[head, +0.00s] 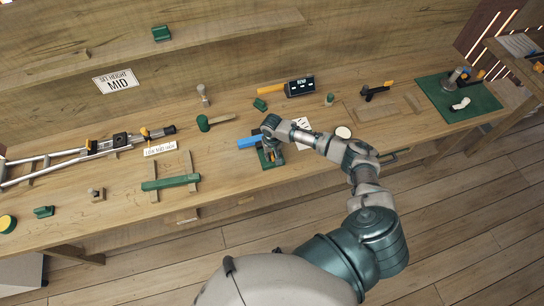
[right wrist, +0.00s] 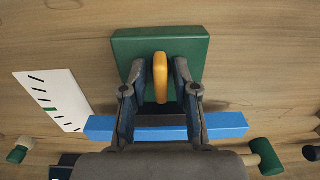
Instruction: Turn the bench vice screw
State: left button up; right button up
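The bench vice shows as a small green body (head: 270,160) near the front middle of the bench, partly hidden by my right gripper (head: 269,138). The right wrist view shows the vice's green block (right wrist: 190,45) and an upright yellow-orange handle (right wrist: 160,75). My left gripper is not in view.
A white card with tick marks (right wrist: 50,100) lies beside the vice. A green-headed mallet (head: 204,123), a green bar on wooden rests (head: 170,183) and a metal frame (head: 45,165) lie to the left. A display box (head: 300,87) stands behind; a green mat (head: 480,105) is right.

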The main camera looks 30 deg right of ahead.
grip_shut()
jog(key=shift+r+n+p, duration=0.1)
jog(key=shift+n+p, duration=0.3)
jog(key=shift+n, duration=1.6)
jog(key=shift+n+p, duration=0.35)
jog(key=shift+n, duration=1.65)
